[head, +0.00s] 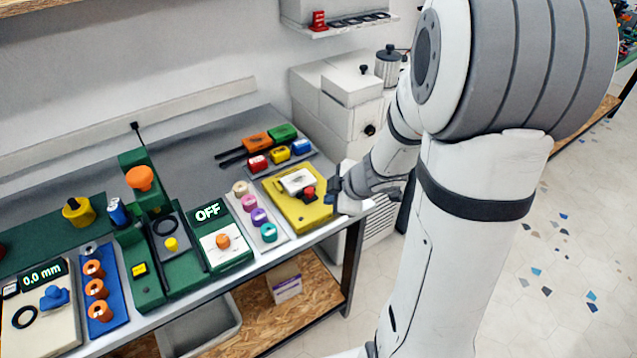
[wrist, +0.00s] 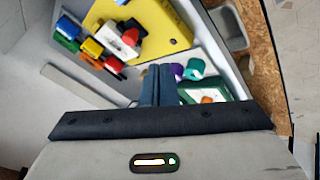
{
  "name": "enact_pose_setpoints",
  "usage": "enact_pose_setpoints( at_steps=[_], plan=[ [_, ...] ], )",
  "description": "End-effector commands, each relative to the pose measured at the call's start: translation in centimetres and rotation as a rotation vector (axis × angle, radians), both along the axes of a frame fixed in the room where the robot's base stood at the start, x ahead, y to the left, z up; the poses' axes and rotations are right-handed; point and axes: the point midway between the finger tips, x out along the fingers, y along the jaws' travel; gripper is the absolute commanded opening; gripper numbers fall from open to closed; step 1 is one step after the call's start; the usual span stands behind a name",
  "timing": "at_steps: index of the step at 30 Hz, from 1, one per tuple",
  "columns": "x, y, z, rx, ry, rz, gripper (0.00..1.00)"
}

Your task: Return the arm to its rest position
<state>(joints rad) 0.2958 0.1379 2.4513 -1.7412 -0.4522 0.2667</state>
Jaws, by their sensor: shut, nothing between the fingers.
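My gripper (head: 338,190) is at the end of my white arm, at the right end of the bench beside the yellow plate (head: 311,213). In the wrist view its dark fingers (wrist: 157,85) are together with nothing between them. The yellow plate carries a white block and a red knob (head: 309,194). It also shows at the top of the wrist view (wrist: 172,40). I cannot tell whether the fingertips touch the plate. My upper arm fills the right half of the head view and hides part of the floor and wall.
A green station reading OFF (head: 232,257) stands left of a row of colored spools (head: 260,215). Small red, yellow and blue blocks (head: 280,154) sit behind the yellow plate. A white cabinet (head: 345,125) stands past the bench end. The floor (head: 560,270) at right is open.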

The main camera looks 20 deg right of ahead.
Motion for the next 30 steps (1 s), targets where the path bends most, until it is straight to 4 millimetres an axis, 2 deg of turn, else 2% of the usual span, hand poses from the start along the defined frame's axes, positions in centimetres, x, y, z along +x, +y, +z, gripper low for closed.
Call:
enact_pose_setpoints(
  at_steps=[8, 11, 13, 17, 20, 23, 26, 30],
  plan=[
    [0.3, -0.4, 0.8, -0.014, -0.02, -0.036, 0.0],
    [1.2, -1.4, 2.7, -0.047, -0.071, -0.144, 0.0],
    [1.6, -2.6, 4.7, -0.076, -0.115, -0.266, 0.0],
    [0.8, -4.8, 8.5, -0.104, -0.16, -0.537, 0.0],
    [-1.3, -5.8, 10.7, -0.09, -0.146, -0.735, 0.0],
    [-4.3, -5.8, 12.0, -0.048, -0.088, -0.913, 0.0],
    [-7.8, -4.6, 12.6, 0.023, 0.014, -1.057, 0.0],
    [-12.5, -1.4, 12.9, 0.136, 0.196, -1.174, 0.0]
  ],
)
